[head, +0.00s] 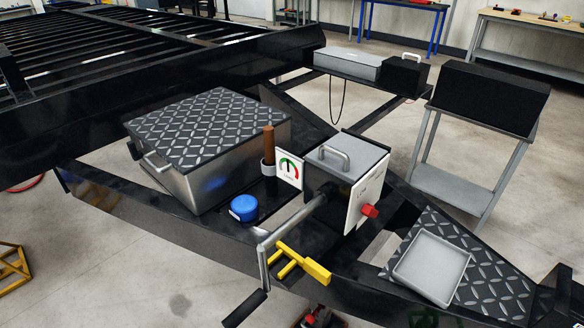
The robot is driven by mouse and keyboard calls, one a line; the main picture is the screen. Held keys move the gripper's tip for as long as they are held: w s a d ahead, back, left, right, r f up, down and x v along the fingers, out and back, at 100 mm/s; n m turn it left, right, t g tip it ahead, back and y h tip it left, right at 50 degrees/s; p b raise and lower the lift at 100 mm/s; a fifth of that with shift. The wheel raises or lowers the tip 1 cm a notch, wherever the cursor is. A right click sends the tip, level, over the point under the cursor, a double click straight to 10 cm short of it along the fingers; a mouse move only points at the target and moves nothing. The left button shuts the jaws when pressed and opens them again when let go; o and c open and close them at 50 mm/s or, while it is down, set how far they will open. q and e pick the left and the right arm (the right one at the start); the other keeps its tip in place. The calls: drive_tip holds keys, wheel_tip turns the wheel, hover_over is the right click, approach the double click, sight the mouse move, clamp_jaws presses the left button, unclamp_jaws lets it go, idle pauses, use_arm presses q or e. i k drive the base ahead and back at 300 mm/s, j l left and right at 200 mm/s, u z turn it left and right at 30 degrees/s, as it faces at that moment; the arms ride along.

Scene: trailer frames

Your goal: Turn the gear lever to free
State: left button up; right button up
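A metal gearbox-like housing (345,170) with a grey top handle stands on the black trailer frame. A red knob (369,211) sticks out of its white, marked right face; the small lettering is too blurred to read. A crank (292,228) runs from the housing to the lower left and ends in a black grip. A brown upright handle (268,143) stands left of the housing, beside a white dial plate (289,169) with green and red marks. I cannot tell for certain which part is the gear lever. Neither gripper can be made out.
A yellow T-shaped piece (302,263) lies beside the crank. A blue round can (244,208) and a tread-plate-topped box (208,130) are to the left. A grey tray (432,267) rests at the right. Small dark and red parts at the bottom edge are unclear.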

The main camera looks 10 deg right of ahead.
sight(369, 210)
drive_tip(key=l+z, duration=0.2)
drive_tip(key=z, duration=0.15)
drive_tip(key=l+z, duration=0.15)
drive_tip(key=z, duration=0.25)
